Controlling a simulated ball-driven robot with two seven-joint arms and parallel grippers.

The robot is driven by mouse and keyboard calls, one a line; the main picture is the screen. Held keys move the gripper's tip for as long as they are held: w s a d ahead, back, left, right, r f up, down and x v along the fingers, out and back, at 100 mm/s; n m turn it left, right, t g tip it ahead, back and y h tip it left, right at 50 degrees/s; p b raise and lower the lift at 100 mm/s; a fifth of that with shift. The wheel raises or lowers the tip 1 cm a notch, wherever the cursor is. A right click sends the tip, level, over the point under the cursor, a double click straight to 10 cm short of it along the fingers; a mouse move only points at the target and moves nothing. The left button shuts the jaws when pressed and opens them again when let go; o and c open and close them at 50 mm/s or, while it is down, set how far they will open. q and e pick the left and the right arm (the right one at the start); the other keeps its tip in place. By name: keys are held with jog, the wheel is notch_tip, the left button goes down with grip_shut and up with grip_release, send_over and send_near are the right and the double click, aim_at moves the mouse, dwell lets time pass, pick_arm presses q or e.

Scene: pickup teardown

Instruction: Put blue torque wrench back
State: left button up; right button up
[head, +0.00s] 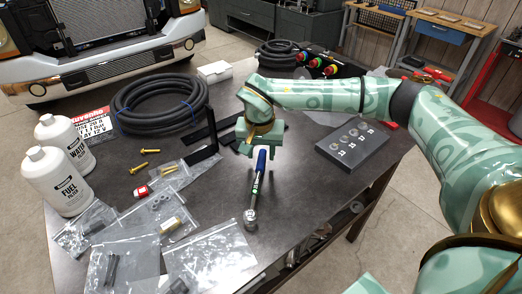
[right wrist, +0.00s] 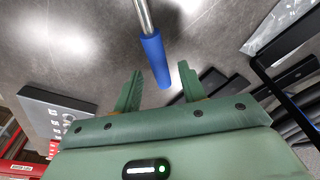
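The blue torque wrench (head: 256,185) has a blue handle and a metal shaft. It lies on the dark workbench with its ratchet head toward the front edge and its handle toward my right gripper (head: 261,143). In the right wrist view the blue handle (right wrist: 155,55) has its end between the spread fingers of the right gripper (right wrist: 160,80). Gaps show on both sides of the handle, so the gripper is open and not holding it. In the head view the gripper hides the handle's far end. My left gripper is not in view.
A black angled bracket (head: 211,132) stands left of the gripper. A grey labelled socket case (head: 352,147) is at right. A coiled black hose (head: 160,102), white bottles (head: 55,180) and plastic bags (head: 122,250) fill the left side. Bare bench lies right of the wrench.

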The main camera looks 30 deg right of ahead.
jog(key=shift+r, duration=0.1)
notch_tip(320, 180, up, 12)
jog(key=s+a+p, duration=0.1)
jog(key=p, duration=0.2)
jog(key=shift+s+a, duration=0.15)
jog(key=shift+s, duration=0.1)
